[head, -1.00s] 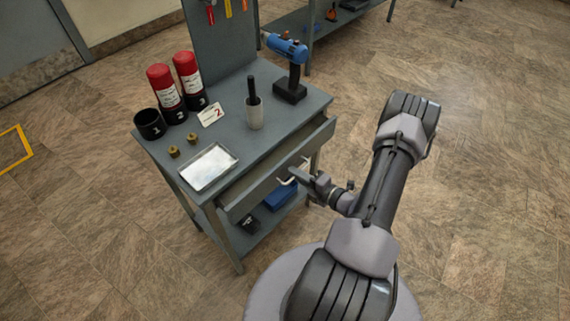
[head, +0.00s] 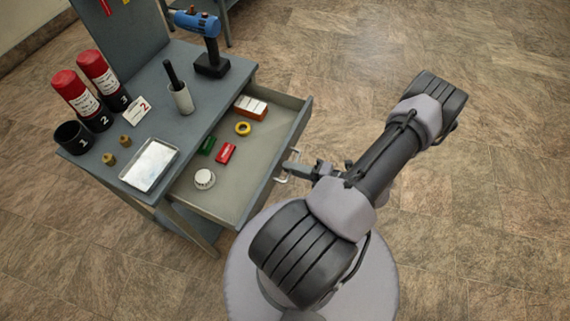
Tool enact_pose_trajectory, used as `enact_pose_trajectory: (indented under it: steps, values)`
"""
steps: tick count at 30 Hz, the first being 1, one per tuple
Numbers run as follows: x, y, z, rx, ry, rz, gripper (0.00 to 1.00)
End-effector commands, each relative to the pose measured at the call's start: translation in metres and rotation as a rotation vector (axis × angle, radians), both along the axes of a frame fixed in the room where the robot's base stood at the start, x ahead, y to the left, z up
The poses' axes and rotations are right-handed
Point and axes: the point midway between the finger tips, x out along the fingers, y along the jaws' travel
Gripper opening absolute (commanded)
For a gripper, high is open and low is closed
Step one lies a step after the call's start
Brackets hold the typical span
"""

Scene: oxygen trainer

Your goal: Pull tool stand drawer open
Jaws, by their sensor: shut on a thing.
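The grey tool stand (head: 175,105) is at the left of the head view. Its drawer (head: 238,180) is pulled well out toward my arm. Inside lie a white-and-orange box (head: 251,107), a yellow ring (head: 243,128), a red block (head: 226,153), a green block (head: 207,145) and a round white item (head: 204,179). My gripper (head: 292,170) is at the drawer's front face, shut on the pale handle (head: 282,179). The fingers hide part of the handle.
The tiled floor on the right is clear.

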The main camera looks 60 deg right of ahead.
Motion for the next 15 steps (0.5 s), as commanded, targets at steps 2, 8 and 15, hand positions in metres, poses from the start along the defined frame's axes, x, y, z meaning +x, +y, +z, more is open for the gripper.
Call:
enact_pose_trajectory:
  steps: [2, 8, 15]
  values:
    - [-0.0014, -0.0005, 0.0002, -0.001, 0.0, -0.001, 0.0]
    - [-0.0016, -0.0005, 0.0001, -0.001, 0.0, -0.001, 0.0]
    - [-0.0013, -0.0006, 0.0002, -0.001, 0.0, -0.001, 0.18]
